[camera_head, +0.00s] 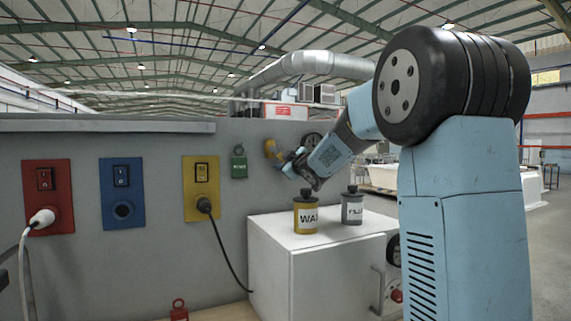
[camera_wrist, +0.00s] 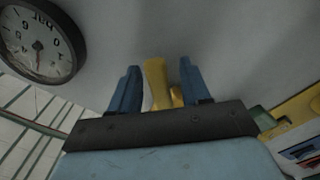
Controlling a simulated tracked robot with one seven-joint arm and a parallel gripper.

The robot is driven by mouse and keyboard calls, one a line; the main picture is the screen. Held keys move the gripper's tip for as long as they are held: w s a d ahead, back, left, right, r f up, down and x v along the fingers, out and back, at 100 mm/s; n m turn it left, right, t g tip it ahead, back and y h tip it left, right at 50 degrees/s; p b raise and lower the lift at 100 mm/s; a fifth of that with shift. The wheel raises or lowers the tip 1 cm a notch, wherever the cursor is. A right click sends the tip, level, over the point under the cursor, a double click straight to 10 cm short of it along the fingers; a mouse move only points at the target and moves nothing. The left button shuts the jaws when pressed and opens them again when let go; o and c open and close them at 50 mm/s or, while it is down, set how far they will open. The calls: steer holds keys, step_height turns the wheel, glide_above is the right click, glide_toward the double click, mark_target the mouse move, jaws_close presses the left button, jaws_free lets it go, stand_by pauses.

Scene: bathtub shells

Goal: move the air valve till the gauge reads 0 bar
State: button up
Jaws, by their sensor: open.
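The yellow air valve handle (camera_head: 271,149) is on the grey wall panel, right of a green tag. In the wrist view the handle (camera_wrist: 156,82) stands between the two blue fingers of my gripper (camera_wrist: 157,90). The gripper is open, with a gap on each side of the handle, wider on the right. In the head view my gripper (camera_head: 287,161) is at the handle, partly hiding it. The round gauge (camera_wrist: 40,42) shows upside down in the wrist view. Its needle points down in the picture, away from the 0; I cannot read the exact value. In the head view the gauge (camera_head: 312,140) is partly behind my arm.
A white cabinet (camera_head: 272,250) below the valve carries a yellow canister (camera_head: 307,218) and a grey canister (camera_head: 352,208). Red (camera_head: 48,197), blue (camera_head: 122,193) and yellow (camera_head: 201,188) socket panels line the wall. A green tag (camera_head: 239,162) hangs close left of the valve.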

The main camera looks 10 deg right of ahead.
steer(key=shift+c, duration=0.4)
jaws_close()
